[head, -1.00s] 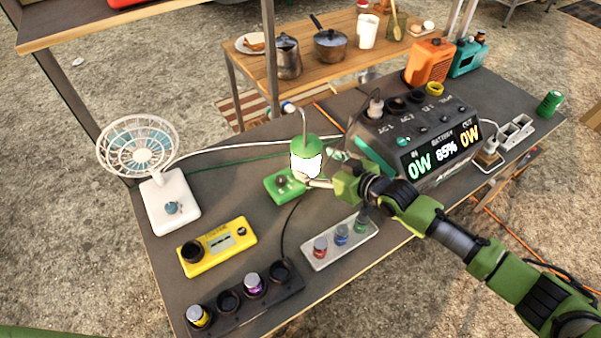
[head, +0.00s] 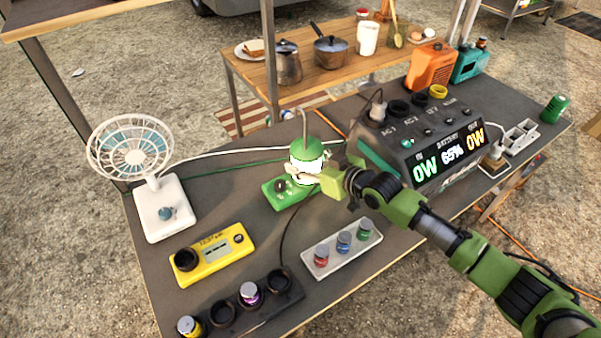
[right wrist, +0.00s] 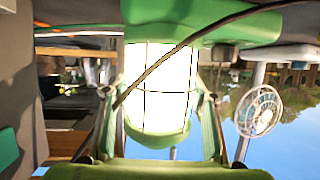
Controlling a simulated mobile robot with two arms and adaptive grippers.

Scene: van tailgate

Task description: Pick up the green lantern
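The green lantern (head: 306,150) stands upright on the dark table, with a green cap, a bright white glass body and a thin handle on top. At its foot is a green base (head: 283,194) with a dark knob. My right gripper (head: 306,172) is at the lantern's glass, reaching in from the right. In the right wrist view, which is upside down, the glowing glass (right wrist: 160,85) lies between the two spread fingers. I cannot tell whether the fingers touch it. A dark cable crosses in front of the glass there. My left gripper is not in view.
A power station (head: 415,140) stands right of the lantern, close to my right arm. A white fan (head: 160,205), a yellow meter (head: 213,255), a tray of small jars (head: 322,262) and a dark socket strip (head: 235,308) surround it. A wooden table (head: 255,75) is behind.

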